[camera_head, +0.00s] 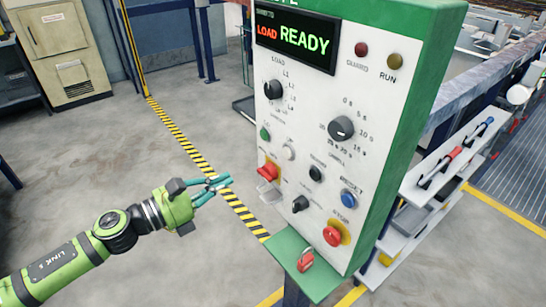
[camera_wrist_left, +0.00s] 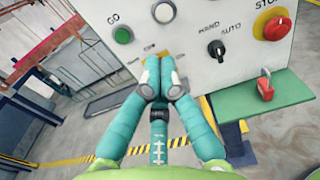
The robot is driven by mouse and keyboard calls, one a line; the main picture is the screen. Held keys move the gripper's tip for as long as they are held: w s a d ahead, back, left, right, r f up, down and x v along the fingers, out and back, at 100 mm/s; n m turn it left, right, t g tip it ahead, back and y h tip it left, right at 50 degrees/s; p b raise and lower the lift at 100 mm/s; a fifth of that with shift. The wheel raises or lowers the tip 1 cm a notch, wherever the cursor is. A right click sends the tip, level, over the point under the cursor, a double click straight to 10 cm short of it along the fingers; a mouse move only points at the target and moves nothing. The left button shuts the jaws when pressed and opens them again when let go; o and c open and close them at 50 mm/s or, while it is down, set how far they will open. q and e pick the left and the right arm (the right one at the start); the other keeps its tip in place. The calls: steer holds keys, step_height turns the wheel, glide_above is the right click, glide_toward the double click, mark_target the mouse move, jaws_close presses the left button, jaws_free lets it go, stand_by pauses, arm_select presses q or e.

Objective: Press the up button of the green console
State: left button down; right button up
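The green console (camera_head: 395,120) has a white front panel with several buttons and knobs. A green GO button (camera_head: 265,134) sits at the panel's left and shows in the left wrist view (camera_wrist_left: 122,35). A white button (camera_head: 289,153) is beside it, also in the wrist view (camera_wrist_left: 164,12). A dark button (camera_head: 316,173) is further right. No label legibly reads "up". My left gripper (camera_head: 222,181) is left of the panel, apart from it in the head view. Its teal fingers are together and empty in the wrist view (camera_wrist_left: 158,78), covering part of the panel. My right gripper is not in view.
A red control (camera_head: 268,171), black selector (camera_head: 300,204), blue RESET button (camera_head: 348,199) and red STOP button (camera_head: 333,236) are close together. A green ledge with a red padlock-like part (camera_head: 305,260) juts out below. The floor left of the console is open.

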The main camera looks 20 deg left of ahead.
arm_select(q)
steer(key=shift+w, duration=0.1)
steer(key=p, duration=0.7)
glide_toward(283, 152)
steer(key=x, duration=0.6)
steer(key=shift+w+r, duration=0.15)
steer(key=shift+w+d, duration=0.3)
